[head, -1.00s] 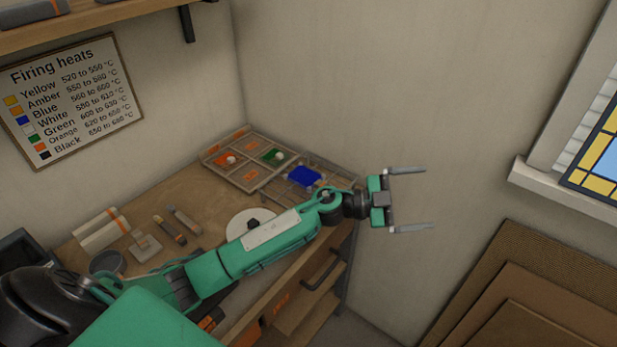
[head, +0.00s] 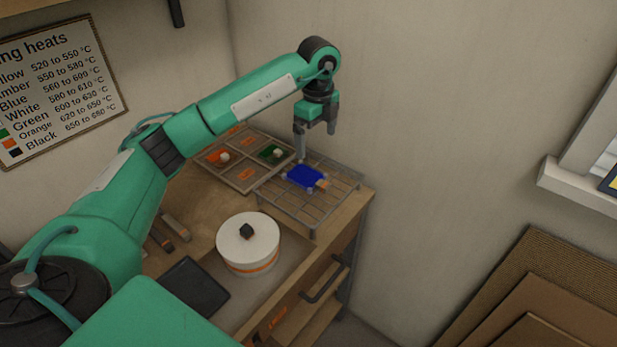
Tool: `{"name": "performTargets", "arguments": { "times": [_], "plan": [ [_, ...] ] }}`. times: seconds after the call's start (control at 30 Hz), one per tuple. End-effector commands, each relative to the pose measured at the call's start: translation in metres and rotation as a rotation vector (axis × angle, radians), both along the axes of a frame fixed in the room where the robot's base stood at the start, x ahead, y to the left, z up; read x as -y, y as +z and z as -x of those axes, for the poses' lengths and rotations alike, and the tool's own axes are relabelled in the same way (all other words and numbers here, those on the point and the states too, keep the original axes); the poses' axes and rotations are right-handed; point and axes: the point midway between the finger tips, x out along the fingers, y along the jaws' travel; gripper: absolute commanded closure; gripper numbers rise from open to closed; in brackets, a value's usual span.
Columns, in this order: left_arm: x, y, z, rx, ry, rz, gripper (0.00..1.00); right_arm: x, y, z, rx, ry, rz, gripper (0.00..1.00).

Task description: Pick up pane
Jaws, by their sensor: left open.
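A blue pane (head: 304,177) lies on a wire rack (head: 313,215) at the far right corner of the workbench. A small tan piece (head: 322,184) sits at its right edge. My left gripper (head: 316,143) points down above the far side of the rack, a little above and behind the blue pane. Its two fingers are apart with nothing between them. A sectioned tray (head: 232,172) beside the rack holds an orange pane (head: 216,157) and a green pane (head: 270,152), each with a small pale knob. My right gripper is out of view.
A white round pot with a dark knob (head: 248,243) stands in front of the rack. A dark flat tray (head: 193,284) lies to its left. Walls close off the bench's back and right. Brown boards (head: 540,290) lean at the lower right.

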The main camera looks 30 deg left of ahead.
Motion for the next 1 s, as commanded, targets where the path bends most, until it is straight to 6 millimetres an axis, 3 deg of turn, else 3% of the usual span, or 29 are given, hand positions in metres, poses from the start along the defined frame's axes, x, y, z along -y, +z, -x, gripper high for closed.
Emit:
{"name": "performTargets", "arguments": {
  "times": [0.33, 0.63, 0.8, 1.0],
  "plan": [
    [0.000, -0.063, 0.001, -0.004, -0.003, 0.001, 0.00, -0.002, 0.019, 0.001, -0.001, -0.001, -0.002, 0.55],
    [-0.001, -0.085, 0.001, -0.004, -0.002, 0.002, 0.00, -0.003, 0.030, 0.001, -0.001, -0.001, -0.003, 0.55],
    [-0.003, -0.109, 0.002, -0.004, -0.003, 0.002, 0.00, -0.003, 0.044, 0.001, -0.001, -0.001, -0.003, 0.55],
    [-0.003, -0.128, 0.001, -0.001, -0.003, 0.003, 0.00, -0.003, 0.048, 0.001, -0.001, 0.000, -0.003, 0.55]
  ]
}}
